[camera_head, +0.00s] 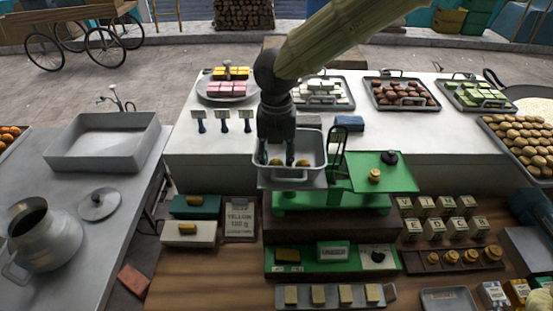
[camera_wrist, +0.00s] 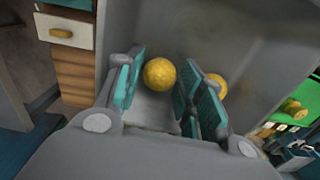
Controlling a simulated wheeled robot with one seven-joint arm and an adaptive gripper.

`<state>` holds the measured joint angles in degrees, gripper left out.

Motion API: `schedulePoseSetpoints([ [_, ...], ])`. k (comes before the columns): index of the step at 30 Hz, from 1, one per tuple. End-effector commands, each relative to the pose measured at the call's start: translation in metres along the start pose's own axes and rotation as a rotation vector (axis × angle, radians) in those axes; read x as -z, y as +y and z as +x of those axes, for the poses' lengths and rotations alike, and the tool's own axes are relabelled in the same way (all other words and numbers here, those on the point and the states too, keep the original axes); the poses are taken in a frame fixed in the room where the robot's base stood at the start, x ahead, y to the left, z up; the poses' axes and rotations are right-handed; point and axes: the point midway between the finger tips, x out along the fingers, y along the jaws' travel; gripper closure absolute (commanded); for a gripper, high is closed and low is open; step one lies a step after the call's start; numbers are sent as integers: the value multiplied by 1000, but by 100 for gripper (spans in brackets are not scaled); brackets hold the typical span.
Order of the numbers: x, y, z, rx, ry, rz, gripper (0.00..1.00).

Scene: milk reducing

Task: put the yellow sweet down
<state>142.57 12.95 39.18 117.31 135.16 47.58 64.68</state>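My gripper (camera_head: 275,160) points down into the grey metal pan (camera_head: 316,141) of the green scale. It also shows in the wrist view (camera_wrist: 160,85). A round yellow sweet (camera_wrist: 159,73) fills the gap between its two teal-padded fingertips, and the gripper appears shut on it. This sweet also shows between the fingers in the head view (camera_head: 275,162), low at the pan floor; whether it touches the floor is not clear. A second yellow sweet (camera_head: 303,163) lies in the pan just right of the right finger and also shows, partly hidden, in the wrist view (camera_wrist: 216,85).
The scale's green platform (camera_head: 400,174) stands right of the pan and carries a brass weight (camera_head: 375,176). Pan walls surround my fingers closely. Trays of sweets (camera_head: 401,94) stand behind on the white counter. Small drawers (camera_head: 189,233) are at the front left.

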Motion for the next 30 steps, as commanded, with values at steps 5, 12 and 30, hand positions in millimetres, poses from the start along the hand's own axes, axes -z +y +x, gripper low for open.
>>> schedulePoseSetpoints([
  [5, -1, 0, -21, -4, -3, 2, 62],
  [12, -1, 0, -65, -3, -4, 1, 62],
  [30, 0, 0, -120, 0, 0, 1, 62],
])
